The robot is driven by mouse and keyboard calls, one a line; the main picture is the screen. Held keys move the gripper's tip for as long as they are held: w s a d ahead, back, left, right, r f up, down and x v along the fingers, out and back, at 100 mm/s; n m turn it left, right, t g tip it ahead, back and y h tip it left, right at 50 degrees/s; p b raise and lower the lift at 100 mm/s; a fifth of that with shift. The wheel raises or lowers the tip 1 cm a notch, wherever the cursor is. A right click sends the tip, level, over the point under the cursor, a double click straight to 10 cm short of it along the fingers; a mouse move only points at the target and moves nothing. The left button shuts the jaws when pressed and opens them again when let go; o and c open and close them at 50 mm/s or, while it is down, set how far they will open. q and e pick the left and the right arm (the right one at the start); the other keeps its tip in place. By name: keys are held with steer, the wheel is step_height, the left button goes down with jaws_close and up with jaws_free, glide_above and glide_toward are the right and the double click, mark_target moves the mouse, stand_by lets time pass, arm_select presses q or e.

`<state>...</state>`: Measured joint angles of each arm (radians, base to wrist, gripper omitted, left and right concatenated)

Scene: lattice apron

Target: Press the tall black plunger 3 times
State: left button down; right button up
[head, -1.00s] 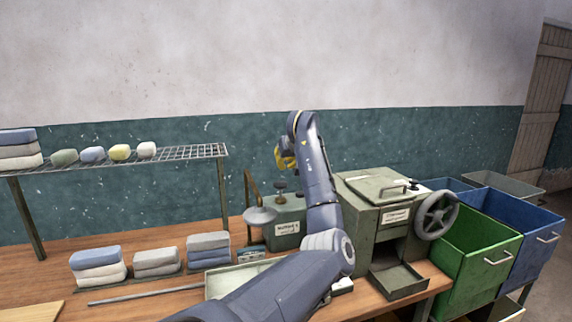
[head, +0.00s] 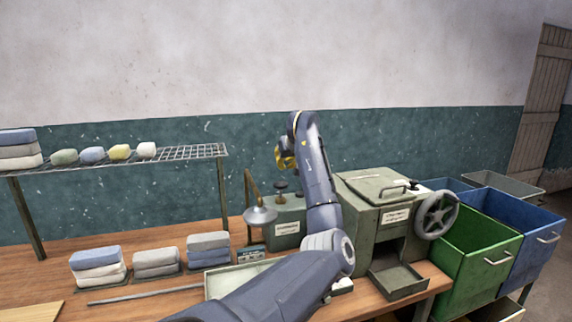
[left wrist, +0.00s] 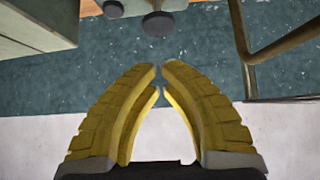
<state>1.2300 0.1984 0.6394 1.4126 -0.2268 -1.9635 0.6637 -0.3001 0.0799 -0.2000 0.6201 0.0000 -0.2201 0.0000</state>
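The tall black plunger (head: 280,187) stands upright on top of a green box (head: 284,229) with a white label; its round black cap also shows at the top of the left wrist view (left wrist: 158,24). A smaller, lower black knob (left wrist: 113,9) is beside it. My left gripper (head: 285,156), with yellow fingers, is above the plunger in the head view, with a visible gap. In the left wrist view its fingertips (left wrist: 160,72) come together with nothing between them. My right gripper is not in view.
A green machine (head: 365,215) with a handwheel (head: 436,215) is close on the right. A wire shelf (head: 190,152) and folded cloth stacks (head: 98,265) are on the left; a shallow tray (head: 236,279) lies in front.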

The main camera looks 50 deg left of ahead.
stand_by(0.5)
arm_select(q)
step_height(320, 180, up, 2)
steer(key=n+t+h, duration=0.1)
steer(key=n+h, duration=0.2)
steer(key=n, duration=0.1)
glide_above(281, 190)
steer(key=w+a, duration=0.1)
steer(key=a, duration=0.1)
steer(key=shift+w+n, duration=0.15)
steer(key=shift+n, duration=0.45)
steer(key=shift+f, duration=4.35)
